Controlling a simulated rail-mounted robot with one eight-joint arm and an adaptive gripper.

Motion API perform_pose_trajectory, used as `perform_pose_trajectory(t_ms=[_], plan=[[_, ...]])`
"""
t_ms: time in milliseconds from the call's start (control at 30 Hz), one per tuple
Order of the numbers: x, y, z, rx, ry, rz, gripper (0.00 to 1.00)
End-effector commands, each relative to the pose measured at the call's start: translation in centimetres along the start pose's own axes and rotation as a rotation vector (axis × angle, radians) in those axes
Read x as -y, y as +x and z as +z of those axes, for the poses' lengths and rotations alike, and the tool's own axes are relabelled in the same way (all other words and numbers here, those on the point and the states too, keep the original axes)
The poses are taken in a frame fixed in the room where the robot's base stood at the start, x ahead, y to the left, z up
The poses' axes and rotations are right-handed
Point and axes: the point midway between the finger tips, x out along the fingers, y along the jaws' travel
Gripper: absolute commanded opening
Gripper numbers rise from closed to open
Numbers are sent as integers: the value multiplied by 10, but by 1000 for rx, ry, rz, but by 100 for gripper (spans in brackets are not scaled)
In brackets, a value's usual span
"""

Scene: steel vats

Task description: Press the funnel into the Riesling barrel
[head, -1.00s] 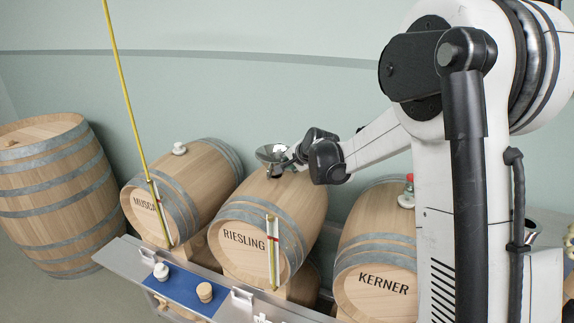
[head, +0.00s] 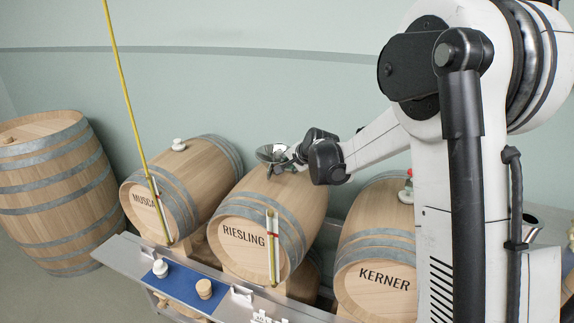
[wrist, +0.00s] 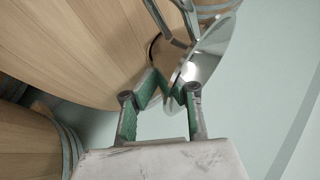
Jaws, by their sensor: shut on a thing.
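The steel funnel (head: 274,153) is at the top of the Riesling barrel (head: 262,200), bowl up. Its lower end is at the barrel top, where I cannot tell in the head view how deep it sits. My gripper (head: 296,156) reaches in from the right and is shut on the funnel's side. In the wrist view the green-padded fingers (wrist: 166,100) pinch the funnel near its shiny cone (wrist: 205,55). The barrel's wood (wrist: 80,45) lies just beside it, and a dark round spot shows behind the funnel.
The Muscat barrel (head: 180,190) stands left with a white bung (head: 178,144). The Kerner barrel (head: 375,260) stands right, partly behind my arm. Sight gauges front the barrels. A metal rail with a blue mat (head: 184,288) and two bungs runs in front.

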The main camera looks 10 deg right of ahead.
Motion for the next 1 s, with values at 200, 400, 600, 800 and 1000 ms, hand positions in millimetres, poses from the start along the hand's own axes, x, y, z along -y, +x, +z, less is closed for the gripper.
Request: perform_pose_trajectory(t_ms=[200,400,600,800,1000], plan=[[-3,3,1,0,0,0,0],[-5,5,2,0,0,0,0],[-7,6,3,0,0,0,9],[-7,6,3,0,0,0,28],[-7,6,3,0,0,0,28]])
